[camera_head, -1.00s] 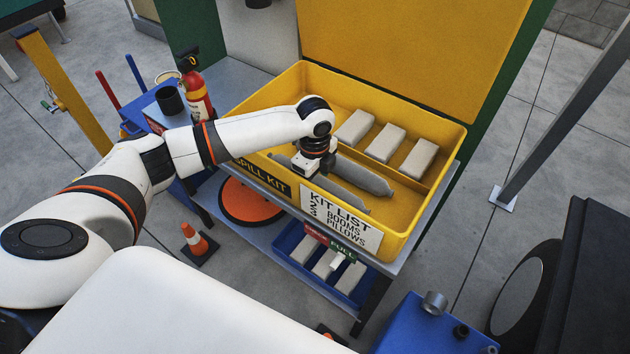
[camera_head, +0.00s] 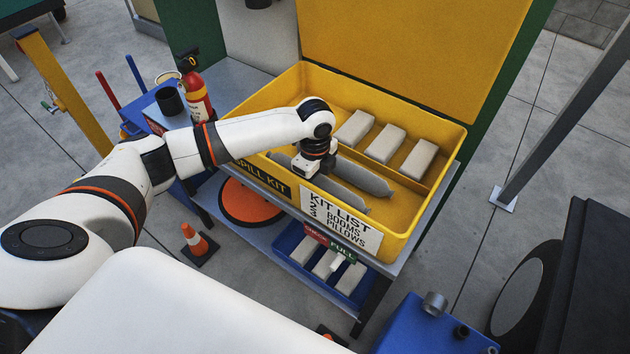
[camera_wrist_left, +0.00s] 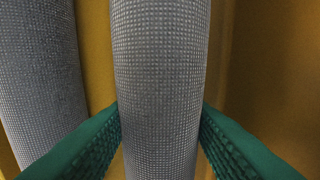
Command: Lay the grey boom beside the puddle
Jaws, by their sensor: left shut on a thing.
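Two grey booms lie side by side in the front compartment of the yellow spill kit box. My left gripper (camera_head: 309,170) reaches down into the box over the nearer boom (camera_head: 343,196). In the left wrist view its green fingers (camera_wrist_left: 160,140) are on either side of that boom (camera_wrist_left: 160,70), shut on it. The farther boom (camera_head: 362,177) lies just beside it and shows at the left of the wrist view (camera_wrist_left: 38,70). The puddle is not visible. My right gripper is not in view.
The yellow box (camera_head: 440,140) stands on a grey bench with several pale pillows (camera_head: 385,144) in its back compartment. A fire extinguisher (camera_head: 195,92) stands left of it. Below are a blue tray (camera_head: 289,236) and an orange disc (camera_head: 248,204). A cone (camera_head: 195,240) stands on the floor.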

